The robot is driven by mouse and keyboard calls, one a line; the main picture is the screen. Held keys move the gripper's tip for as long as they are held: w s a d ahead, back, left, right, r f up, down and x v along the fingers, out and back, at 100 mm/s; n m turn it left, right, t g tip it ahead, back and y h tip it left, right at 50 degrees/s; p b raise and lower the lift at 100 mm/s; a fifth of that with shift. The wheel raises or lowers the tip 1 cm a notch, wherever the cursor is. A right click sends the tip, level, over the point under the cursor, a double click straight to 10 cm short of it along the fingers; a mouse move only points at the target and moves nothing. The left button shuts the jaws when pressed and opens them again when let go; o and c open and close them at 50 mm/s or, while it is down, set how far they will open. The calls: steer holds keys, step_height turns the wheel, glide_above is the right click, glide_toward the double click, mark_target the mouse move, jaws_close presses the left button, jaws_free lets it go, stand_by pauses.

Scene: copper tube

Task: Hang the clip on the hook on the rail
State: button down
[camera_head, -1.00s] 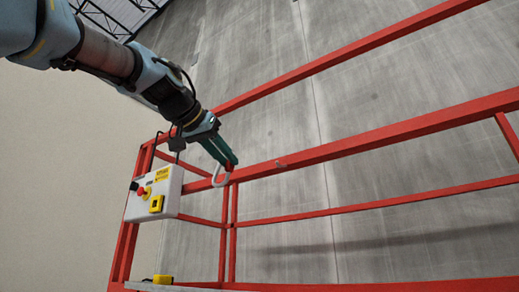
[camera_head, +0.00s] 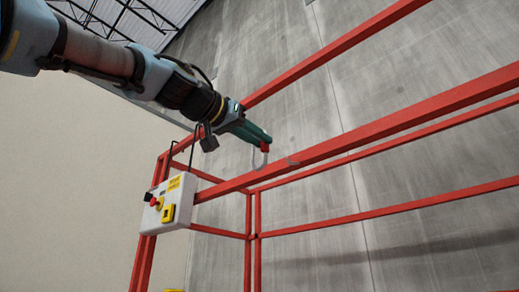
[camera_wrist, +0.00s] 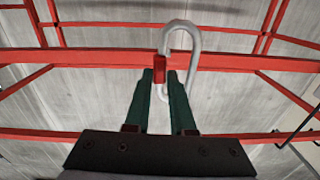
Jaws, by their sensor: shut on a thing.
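The clip (camera_head: 254,161) is a pale grey carabiner loop with a red part near the fingertips. My gripper (camera_head: 266,144), with green fingers, is shut on it, and the loop hangs down in front of the red rail (camera_head: 390,122). In the wrist view the clip (camera_wrist: 194,42) stands out beyond the fingertips (camera_wrist: 166,76), its rounded end crossing over the rail. The hook (camera_head: 293,163) is a small grey piece on the rail, a short way right of the clip and apart from it in the head view. I cannot make out the hook in the wrist view.
A white control box (camera_head: 178,203) with red and yellow parts hangs at the left end of the rail frame. More red bars run above and below the rail. A grey concrete wall (camera_head: 320,230) stands behind.

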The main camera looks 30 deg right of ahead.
mark_target(290, 163)
steer(key=shift+f+b, duration=0.15)
steer(key=shift+b, duration=0.25)
steer(key=x, duration=0.4)
steer(key=f+x, duration=0.1)
steer(key=x, duration=0.7)
steer(key=shift+s+d+f, duration=0.1)
steer(key=shift+d+f, duration=0.1)
steer(key=shift+f, duration=0.05)
steer(key=shift+d+f+b, duration=0.3)
steer(key=shift+f, duration=0.3)
stand_by(0.5)
steer(key=c, duration=0.7)
jaws_free()
steer(key=shift+a, duration=0.1)
